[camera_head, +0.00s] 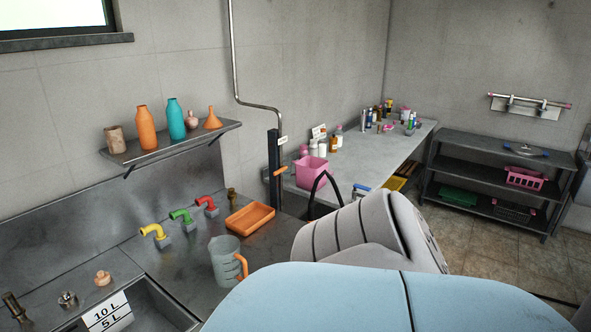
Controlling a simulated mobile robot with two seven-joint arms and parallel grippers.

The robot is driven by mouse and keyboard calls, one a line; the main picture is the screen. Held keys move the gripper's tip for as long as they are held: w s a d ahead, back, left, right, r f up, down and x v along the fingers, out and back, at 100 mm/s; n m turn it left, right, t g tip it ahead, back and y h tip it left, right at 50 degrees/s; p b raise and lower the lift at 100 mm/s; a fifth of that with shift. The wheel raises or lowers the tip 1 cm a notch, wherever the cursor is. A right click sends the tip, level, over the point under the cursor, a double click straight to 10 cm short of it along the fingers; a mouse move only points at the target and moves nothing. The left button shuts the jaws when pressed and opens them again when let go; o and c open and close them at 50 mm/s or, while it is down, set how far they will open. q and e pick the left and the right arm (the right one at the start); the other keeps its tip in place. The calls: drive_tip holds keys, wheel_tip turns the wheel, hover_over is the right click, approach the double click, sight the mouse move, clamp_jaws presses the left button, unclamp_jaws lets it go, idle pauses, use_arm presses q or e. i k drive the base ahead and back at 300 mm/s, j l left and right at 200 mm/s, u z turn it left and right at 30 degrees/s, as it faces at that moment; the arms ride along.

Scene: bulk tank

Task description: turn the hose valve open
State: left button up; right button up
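A small orange lever (281,171) sticks out beside a dark upright post (274,160) at the end of a wall pipe (233,60); it looks like a valve handle, but I cannot tell its setting. Yellow (152,231), green (181,215) and red (206,203) taps stand on the metal counter to the left. Large white and light-blue parts of my own arm fill the lower middle and right.
A grey jug (224,262) and orange tray (250,217) stand on the counter near my arm. A pink bin (311,174) is on the bench behind. A shelf (170,147) with bottles hangs at left. A dark rack (490,170) stands at right, with open floor before it.

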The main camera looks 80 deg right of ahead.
sight(283, 168)
drive_tip(key=l+z, duration=0.25)
drive_tip(key=z, duration=0.2)
drive_tip(key=l+z, duration=0.25)
drive_tip(key=z, duration=0.15)
drive_tip(key=l+z, duration=0.3)
drive_tip(key=z, duration=0.15)
drive_tip(key=i+l+z, duration=0.2)
drive_tip(key=l, duration=0.15)
drive_tip(key=l+z, duration=0.15)
drive_tip(key=l, duration=0.2)
drive_tip(key=i+l+z, duration=0.2)
drive_tip(key=l, duration=0.15)
drive_tip(key=i+l, duration=0.6)
drive_tip(key=i, duration=0.2)
